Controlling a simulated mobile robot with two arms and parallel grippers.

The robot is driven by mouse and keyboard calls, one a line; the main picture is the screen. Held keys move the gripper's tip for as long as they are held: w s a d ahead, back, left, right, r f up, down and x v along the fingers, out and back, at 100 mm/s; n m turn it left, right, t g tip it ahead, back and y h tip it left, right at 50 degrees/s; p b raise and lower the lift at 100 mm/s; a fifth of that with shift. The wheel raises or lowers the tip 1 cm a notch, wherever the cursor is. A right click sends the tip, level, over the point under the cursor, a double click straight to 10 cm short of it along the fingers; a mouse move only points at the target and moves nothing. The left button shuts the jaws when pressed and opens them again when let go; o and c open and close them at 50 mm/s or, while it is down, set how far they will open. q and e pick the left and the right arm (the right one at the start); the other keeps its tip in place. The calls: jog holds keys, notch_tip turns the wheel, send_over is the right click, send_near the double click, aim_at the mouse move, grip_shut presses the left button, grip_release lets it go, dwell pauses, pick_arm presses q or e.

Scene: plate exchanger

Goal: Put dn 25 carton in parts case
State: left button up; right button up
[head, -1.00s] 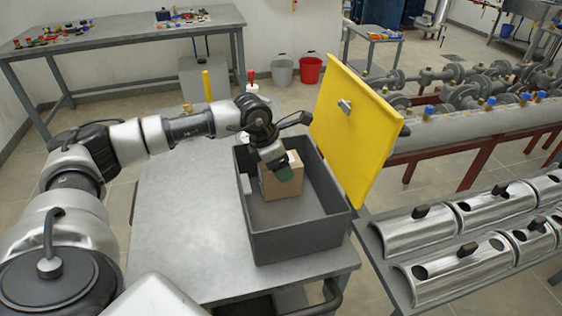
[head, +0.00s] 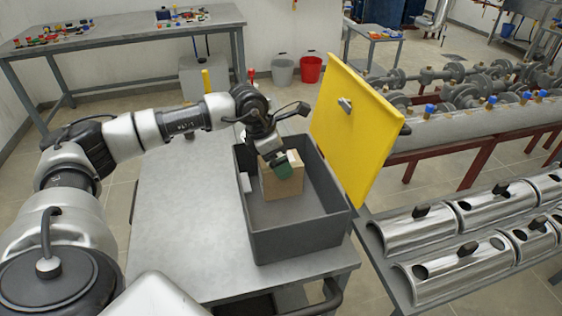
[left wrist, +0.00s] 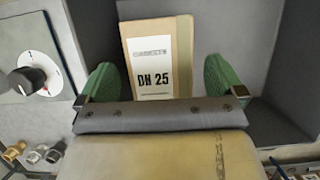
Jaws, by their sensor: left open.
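The tan DN 25 carton (head: 283,186) stands upright inside the dark grey parts case (head: 300,240), on its floor toward the far end. In the left wrist view the carton (left wrist: 156,70) shows its white "DN 25" label facing the camera. My left gripper (head: 280,166) is at the top of the carton, over the case. Its green fingers are spread open, one on each side of the carton in the left wrist view, with small gaps visible. The carton's lower part is hidden there by the gripper body. My right gripper is not in view.
The yellow lid (head: 355,130) stands tilted up along the case's right side. The case sits on a grey cart top (head: 185,220), clear to its left. Shiny metal half-shells (head: 460,260) lie on a rack at the right. Pipework runs behind.

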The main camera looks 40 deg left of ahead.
pick_arm(q)
jog(key=v, duration=1)
jog(key=shift+b, duration=0.3)
